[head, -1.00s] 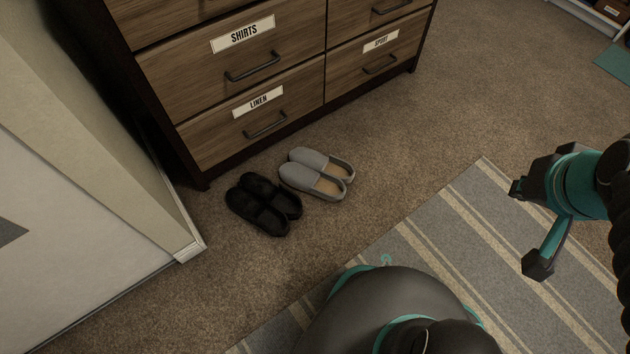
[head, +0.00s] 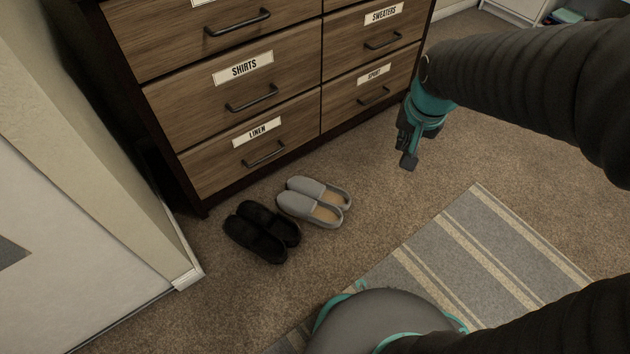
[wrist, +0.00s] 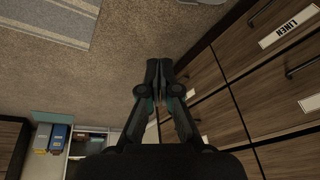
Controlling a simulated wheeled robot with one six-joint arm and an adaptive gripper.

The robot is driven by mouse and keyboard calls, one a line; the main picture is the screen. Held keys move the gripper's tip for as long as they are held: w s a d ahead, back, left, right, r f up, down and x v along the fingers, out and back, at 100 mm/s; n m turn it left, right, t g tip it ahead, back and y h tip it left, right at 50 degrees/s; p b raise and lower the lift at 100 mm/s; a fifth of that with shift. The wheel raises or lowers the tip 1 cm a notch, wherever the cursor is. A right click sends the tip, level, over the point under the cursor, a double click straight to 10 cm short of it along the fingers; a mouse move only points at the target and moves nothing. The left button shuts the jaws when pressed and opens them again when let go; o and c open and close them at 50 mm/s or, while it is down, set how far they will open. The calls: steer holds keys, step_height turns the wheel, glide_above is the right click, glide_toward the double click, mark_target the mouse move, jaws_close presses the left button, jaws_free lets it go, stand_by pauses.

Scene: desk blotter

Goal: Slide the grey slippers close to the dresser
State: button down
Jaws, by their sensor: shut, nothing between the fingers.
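The grey slippers (head: 314,202) lie side by side on the carpet in front of the dresser (head: 230,150), right of the black slippers. A small gap of carpet shows between them and the dresser's base. In the wrist view a grey slipper edge (wrist: 205,2) just shows at the top, and the dresser (wrist: 225,110) fills the right side. My gripper (head: 408,160) hangs above the carpet near the dresser's right end, right of and apart from the slippers. In the wrist view my gripper (wrist: 158,66) has its fingers together with nothing between them.
Black slippers (head: 262,232) lie close to the left of the grey pair. A striped rug (head: 470,260) lies in front. A white wall corner (head: 185,275) stands at the left. A shelf with boxes (wrist: 75,140) shows in the wrist view. Carpet right of the slippers is clear.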

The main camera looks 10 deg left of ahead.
steer(key=w+a+f+m+g, duration=0.1)
steer(key=w+a+f, duration=0.2)
steer(key=a+f, duration=0.45)
steer(key=w+a+f+g, duration=0.1)
steer(key=w+a+f, duration=0.35)
steer(key=f, duration=0.55)
steer(key=shift+m+g+h, duration=0.4)
steer(key=shift+m+g, duration=0.1)
steer(key=shift+g, duration=0.3)
steer(key=s+a+f, duration=0.1)
steer(key=a+f, duration=0.2)
steer(key=f, duration=0.7)
steer(key=s+a+f, duration=0.2)
steer(key=a+f, duration=0.1)
steer(key=f, duration=0.7)
steer(key=s+a+f, duration=0.1)
steer(key=a+f, duration=0.2)
steer(key=f, duration=0.7)
steer(key=shift+s+f, duration=0.15)
steer(key=shift+f, duration=0.2)
